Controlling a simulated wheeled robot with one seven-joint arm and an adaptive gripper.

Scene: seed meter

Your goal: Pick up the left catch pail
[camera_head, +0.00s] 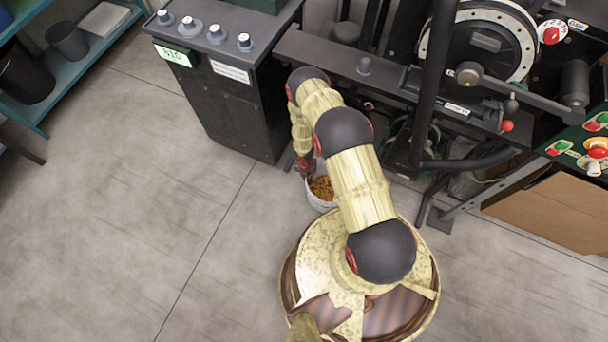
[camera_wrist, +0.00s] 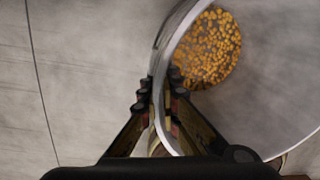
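A white round pail (camera_head: 315,201) with orange-brown grain in it shows in the head view beside my arm, in front of the dark cabinet. It is the only catch pail I can make out. In the wrist view the pail (camera_wrist: 262,85) fills the right side, with the grain at its bottom. My gripper (camera_wrist: 160,92) straddles the pail's near wall, one finger outside and one inside. The fingers look closed against the wall. In the head view my gripper (camera_head: 304,168) is small and partly hidden by my arm. I cannot tell whether the pail touches the floor.
A dark cabinet (camera_head: 225,100) with knobs and a green display stands behind the pail. A machine with a large wheel (camera_head: 485,45) and black frame legs is to the right, near a cardboard box (camera_head: 550,212). A teal shelf (camera_head: 90,50) is at left. The left floor is clear.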

